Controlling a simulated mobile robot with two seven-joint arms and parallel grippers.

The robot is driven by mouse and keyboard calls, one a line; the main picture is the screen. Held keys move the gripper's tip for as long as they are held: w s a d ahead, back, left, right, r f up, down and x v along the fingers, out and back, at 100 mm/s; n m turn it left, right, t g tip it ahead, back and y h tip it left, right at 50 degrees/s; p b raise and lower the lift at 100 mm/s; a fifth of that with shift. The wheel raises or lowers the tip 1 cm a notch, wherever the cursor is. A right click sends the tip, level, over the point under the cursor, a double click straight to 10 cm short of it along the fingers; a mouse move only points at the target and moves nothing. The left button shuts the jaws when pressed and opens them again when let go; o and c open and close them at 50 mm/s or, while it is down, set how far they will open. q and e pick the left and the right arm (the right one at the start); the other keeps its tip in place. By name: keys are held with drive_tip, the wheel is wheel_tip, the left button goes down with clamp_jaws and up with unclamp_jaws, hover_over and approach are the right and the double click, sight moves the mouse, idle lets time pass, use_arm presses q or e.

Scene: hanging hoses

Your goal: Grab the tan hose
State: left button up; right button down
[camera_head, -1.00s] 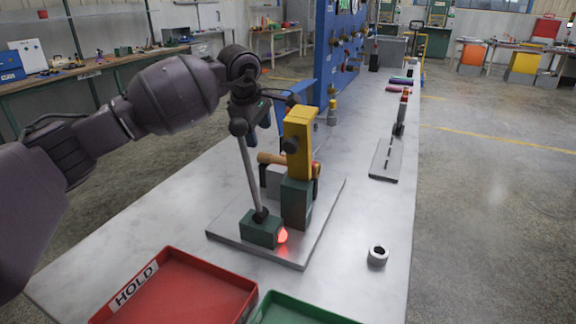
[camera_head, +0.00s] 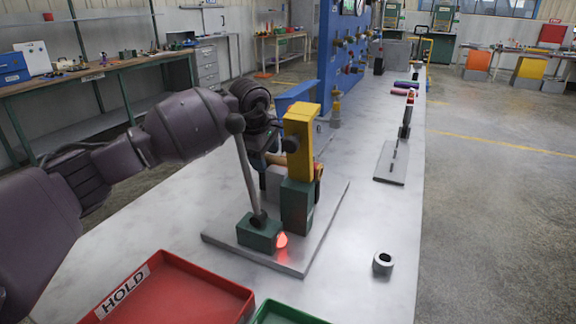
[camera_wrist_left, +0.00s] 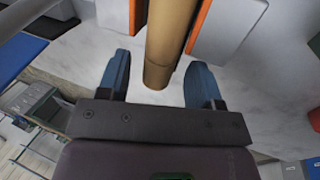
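The tan hose (camera_wrist_left: 168,45) comes down from the top in the left wrist view, its free end between the two blue fingers of my left gripper (camera_wrist_left: 160,82). The fingers are open, with a gap on each side of the hose. In the head view the left gripper (camera_head: 262,142) is behind the yellow and green fixture (camera_head: 298,160). Only a small part of the hose (camera_head: 276,158) shows there; the fixture and my gripper hide the rest. My right gripper is in neither current view.
A slanted rod (camera_head: 246,178) on a green block (camera_head: 260,233) with a red light stands close to the gripper. A red HOLD tray (camera_head: 205,278) and a green tray (camera_head: 285,312) are in front. A grey ring (camera_head: 383,263) lies to the right on clear tabletop.

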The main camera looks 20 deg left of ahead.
use_arm(q)
drive_tip(key=c, duration=0.9)
